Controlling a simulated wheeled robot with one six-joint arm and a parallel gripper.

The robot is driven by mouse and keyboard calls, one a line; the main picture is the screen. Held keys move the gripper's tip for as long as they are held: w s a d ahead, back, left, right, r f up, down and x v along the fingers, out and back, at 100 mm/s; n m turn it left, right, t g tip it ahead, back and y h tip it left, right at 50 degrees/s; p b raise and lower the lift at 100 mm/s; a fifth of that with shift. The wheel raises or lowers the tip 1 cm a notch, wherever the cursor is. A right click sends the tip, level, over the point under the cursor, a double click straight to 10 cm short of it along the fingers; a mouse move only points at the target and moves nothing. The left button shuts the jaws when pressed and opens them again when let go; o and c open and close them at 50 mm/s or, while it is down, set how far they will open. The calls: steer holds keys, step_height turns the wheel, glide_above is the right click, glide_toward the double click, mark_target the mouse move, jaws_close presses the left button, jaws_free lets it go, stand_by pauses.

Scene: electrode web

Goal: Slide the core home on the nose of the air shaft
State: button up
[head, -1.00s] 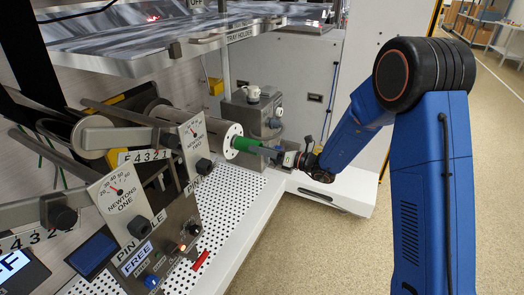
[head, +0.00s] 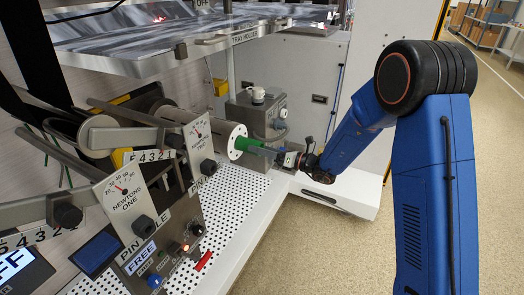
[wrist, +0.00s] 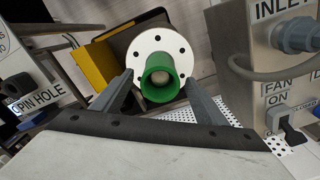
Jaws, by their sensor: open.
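The core (head: 250,147) is a green tube standing out from a white flange with several holes (head: 238,141) in the head view. In the wrist view the core (wrist: 166,85) faces me end-on, in front of the white flange (wrist: 160,45). A pale round end shows inside its bore and looks like the air shaft's nose; how deep it sits, I cannot tell. My gripper (head: 268,151) is at the core's free end. Its fingers (wrist: 159,80) are open, one on each side of the core, with a visible gap in the wrist view.
A grey control box (wrist: 283,60) with a hose stands to the right in the wrist view. Gauge panels (head: 196,140) stand left of the shaft. A metal tray shelf (head: 180,40) hangs above. The white perforated deck (head: 235,190) below is mostly clear.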

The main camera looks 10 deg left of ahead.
steer(key=v, duration=1.7)
steer(key=shift+d, duration=0.2)
steer(key=s+d+r+n+g+h, duration=0.2)
steer(key=s+r+n+g+h, duration=0.15)
steer(key=s+n, duration=0.65)
steer(key=s+d+r+n+g+h, duration=0.1)
steer(key=s+r+n+g+h, duration=0.4)
steer(key=s, duration=0.9)
steer(key=s+d+n+t+h, duration=0.3)
steer(key=s+d+n, duration=0.3)
steer(key=d, duration=0.4)
steer(key=s+d+n+t+h, duration=0.4)
steer(key=s+d+n+h, duration=0.1)
steer(key=d, duration=0.5)
steer(key=shift+s+d+r+n, duration=0.25)
steer(key=shift+s+r+n, duration=0.2)
steer(key=shift+s+n, duration=0.45)
steer(key=shift+w+h, duration=0.1)
steer(key=shift+h, duration=0.15)
